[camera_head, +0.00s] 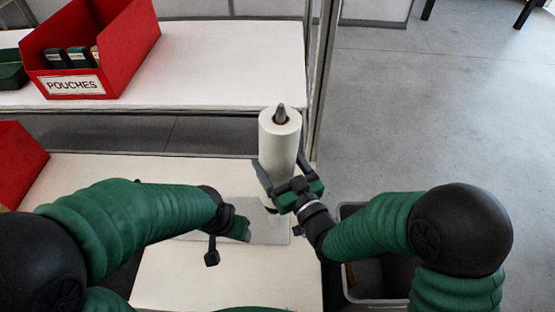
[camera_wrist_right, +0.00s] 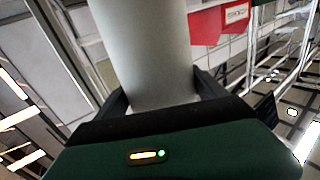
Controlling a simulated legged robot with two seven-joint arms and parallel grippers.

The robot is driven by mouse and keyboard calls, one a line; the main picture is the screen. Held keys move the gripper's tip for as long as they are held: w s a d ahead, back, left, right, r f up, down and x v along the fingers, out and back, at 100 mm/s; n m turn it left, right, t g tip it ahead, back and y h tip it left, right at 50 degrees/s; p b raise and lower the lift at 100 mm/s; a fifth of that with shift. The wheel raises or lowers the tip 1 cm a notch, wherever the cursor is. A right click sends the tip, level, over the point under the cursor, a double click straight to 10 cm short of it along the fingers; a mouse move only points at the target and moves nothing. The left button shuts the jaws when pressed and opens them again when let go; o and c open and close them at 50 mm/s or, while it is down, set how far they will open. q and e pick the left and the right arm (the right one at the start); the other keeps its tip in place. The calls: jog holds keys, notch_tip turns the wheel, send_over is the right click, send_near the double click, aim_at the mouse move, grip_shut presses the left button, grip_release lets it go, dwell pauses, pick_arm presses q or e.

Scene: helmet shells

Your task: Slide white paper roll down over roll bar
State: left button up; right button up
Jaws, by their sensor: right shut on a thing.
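The white paper roll (camera_head: 279,150) stands roughly upright near the back right edge of the front table. The grey tip of the roll bar (camera_head: 281,115) shows in the hole at the roll's top, so the roll is around the bar. My right gripper (camera_head: 278,178) is shut on the roll's lower part, one finger on each side. The right wrist view shows the roll (camera_wrist_right: 146,50) between the two fingers (camera_wrist_right: 160,88). The lower bar is hidden by the roll and gripper. My left gripper (camera_head: 241,230) is low over the table, apart from the roll; its fingers are unclear.
A grey plate (camera_head: 262,213) lies on the white front table (camera_head: 190,276). A red bin labelled POUCHES (camera_head: 120,50) stands on the back table (camera_head: 220,65). A metal post (camera_head: 320,80) rises right of the roll.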

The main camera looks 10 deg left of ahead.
jog(key=shift+a+f+b, duration=0.1)
jog(key=shift+f+b, duration=1.3)
jog(key=shift+f, duration=0.3)
